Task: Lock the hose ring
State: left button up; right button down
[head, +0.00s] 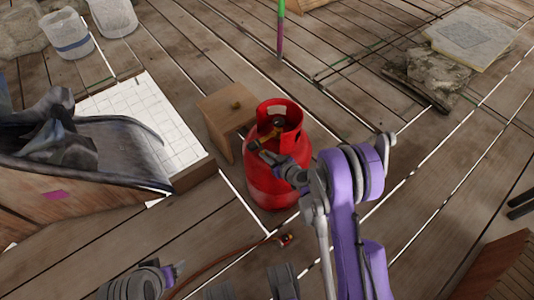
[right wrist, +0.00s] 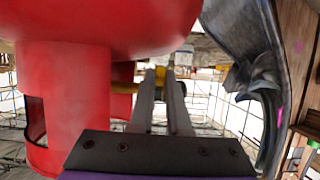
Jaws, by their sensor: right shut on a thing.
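A red gas cylinder (head: 268,187) stands upright on the plank floor, with a cut-out collar around its top. A yellow, brass-looking fitting (head: 267,137) shows inside the collar. My right gripper (head: 264,154) reaches in at the collar from the right. In the right wrist view its fingers are shut on the yellow fitting (right wrist: 160,74), beside the red cylinder wall (right wrist: 70,95). A brown hose (head: 222,258) lies on the floor, its red and brass end (head: 286,240) in front of the cylinder. My left gripper (head: 178,271) is low, near the hose; its jaws are unclear. No separate ring can be made out.
A small wooden stool (head: 228,106) stands close behind the cylinder to the left. A dark curved chute-like thing (head: 90,165) and a white tiled panel (head: 150,115) are on the left. White buckets (head: 67,37) stand at the back left. The floor right of the cylinder is mostly clear.

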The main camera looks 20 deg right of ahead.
jog(key=shift+w+f+t+y, duration=0.2)
jog(key=shift+f+t, duration=0.15)
jog(key=shift+t, duration=0.2)
jog(key=shift+w+f+t+y, duration=0.1)
jog(key=shift+f+t+y, duration=0.15)
jog(key=shift+t, duration=0.3)
jog(key=c, duration=0.9)
grip_release()
